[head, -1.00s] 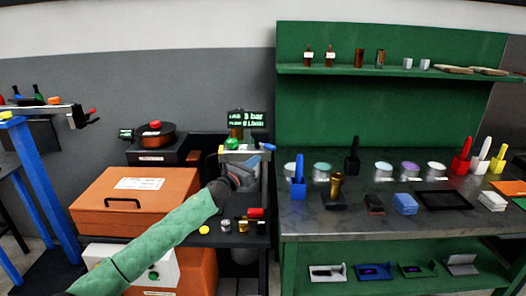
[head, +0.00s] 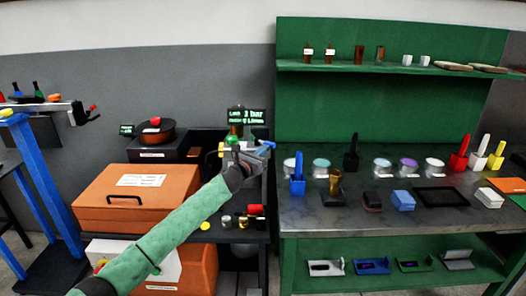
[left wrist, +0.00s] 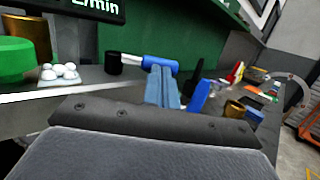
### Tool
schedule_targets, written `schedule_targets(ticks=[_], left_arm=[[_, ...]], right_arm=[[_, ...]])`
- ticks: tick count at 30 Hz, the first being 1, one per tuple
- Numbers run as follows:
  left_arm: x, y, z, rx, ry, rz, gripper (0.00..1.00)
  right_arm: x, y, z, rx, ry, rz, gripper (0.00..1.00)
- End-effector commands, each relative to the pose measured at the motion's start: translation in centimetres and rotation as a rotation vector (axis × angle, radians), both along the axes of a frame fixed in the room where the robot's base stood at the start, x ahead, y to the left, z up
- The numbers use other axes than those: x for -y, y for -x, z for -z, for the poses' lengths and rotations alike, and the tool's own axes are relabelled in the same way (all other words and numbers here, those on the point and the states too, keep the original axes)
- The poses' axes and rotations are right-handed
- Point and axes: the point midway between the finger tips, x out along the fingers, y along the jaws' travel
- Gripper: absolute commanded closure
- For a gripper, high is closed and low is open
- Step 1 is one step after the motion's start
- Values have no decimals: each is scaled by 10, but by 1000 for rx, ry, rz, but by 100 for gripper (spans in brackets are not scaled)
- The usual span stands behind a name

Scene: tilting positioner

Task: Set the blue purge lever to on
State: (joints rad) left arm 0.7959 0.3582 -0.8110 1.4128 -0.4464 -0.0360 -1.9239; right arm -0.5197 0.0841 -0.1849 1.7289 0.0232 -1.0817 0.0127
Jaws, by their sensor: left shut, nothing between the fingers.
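The blue purge lever (head: 268,145) shows at the right of the small fixture under the display in the head view. In the left wrist view the lever (left wrist: 160,64) is a blue grip on a pale shaft, reaching right from a black hub (left wrist: 120,62). My left gripper (head: 260,154) is shut and empty, close below the lever. Its light blue fingers (left wrist: 162,88) stand just in front of the lever's grip and overlap it in the left wrist view; I cannot tell whether they touch. My right gripper is out of view.
A dark display (head: 247,116) reading a line pressure in bar stands above the fixture, with a green knob (left wrist: 16,58) near it. A blue holder (head: 297,186) stands on the workbench (head: 330,215) to the right. An orange case (head: 130,205) lies left of my arm.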

Motion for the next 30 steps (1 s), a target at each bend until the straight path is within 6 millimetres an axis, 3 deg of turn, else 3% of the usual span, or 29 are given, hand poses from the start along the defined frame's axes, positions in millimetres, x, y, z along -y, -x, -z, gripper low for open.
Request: schedule_targets(ticks=[9, 21, 30], left_arm=[[3, 0, 2, -1, 1, -36, 100], [22, -9, 2, -1, 3, -299, 100], [33, -21, 0, -1, 2, -519, 100]], right_arm=[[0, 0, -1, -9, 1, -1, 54], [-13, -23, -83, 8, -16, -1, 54], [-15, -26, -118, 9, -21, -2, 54]])
